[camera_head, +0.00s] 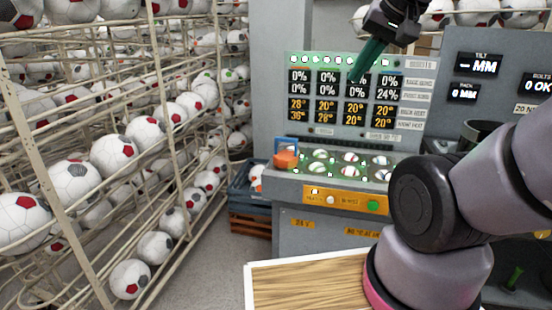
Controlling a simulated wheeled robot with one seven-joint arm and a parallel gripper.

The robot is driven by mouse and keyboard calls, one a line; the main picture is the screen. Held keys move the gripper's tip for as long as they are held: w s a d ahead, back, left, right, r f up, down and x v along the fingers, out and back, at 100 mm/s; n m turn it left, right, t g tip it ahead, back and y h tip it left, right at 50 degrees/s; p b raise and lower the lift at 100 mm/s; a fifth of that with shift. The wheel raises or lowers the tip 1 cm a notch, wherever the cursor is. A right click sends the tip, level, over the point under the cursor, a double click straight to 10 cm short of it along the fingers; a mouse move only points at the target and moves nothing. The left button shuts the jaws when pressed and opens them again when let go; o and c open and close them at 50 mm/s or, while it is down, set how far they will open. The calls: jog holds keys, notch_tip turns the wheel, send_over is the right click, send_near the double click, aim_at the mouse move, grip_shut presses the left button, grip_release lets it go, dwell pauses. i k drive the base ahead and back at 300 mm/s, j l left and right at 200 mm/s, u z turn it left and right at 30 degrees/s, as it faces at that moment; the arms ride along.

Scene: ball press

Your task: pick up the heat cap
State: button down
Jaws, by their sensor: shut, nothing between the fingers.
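My gripper (356,76) hangs in from the top, in front of the display board. Its dark teal fingers point down and left, are shut and look empty. I cannot tell for sure which thing is the heat cap. An orange piece with a blue bracket-like part (286,155) sits at the left end of the machine's console, below and left of my gripper and apart from it. A dark, round, cup-like part (482,133) stands at the right, partly hidden by my arm.
The console (330,181) has several round wells with coloured tops, and an orange button strip (345,199) on its front. Wire racks (75,212) full of footballs fill the left. A wooden board (308,282) lies at the front. Grey floor is open between the racks and the machine.

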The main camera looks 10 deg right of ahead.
aim_at(284, 160)
jog(key=i+l+z, duration=0.1)
jog(key=i+l, duration=0.7)
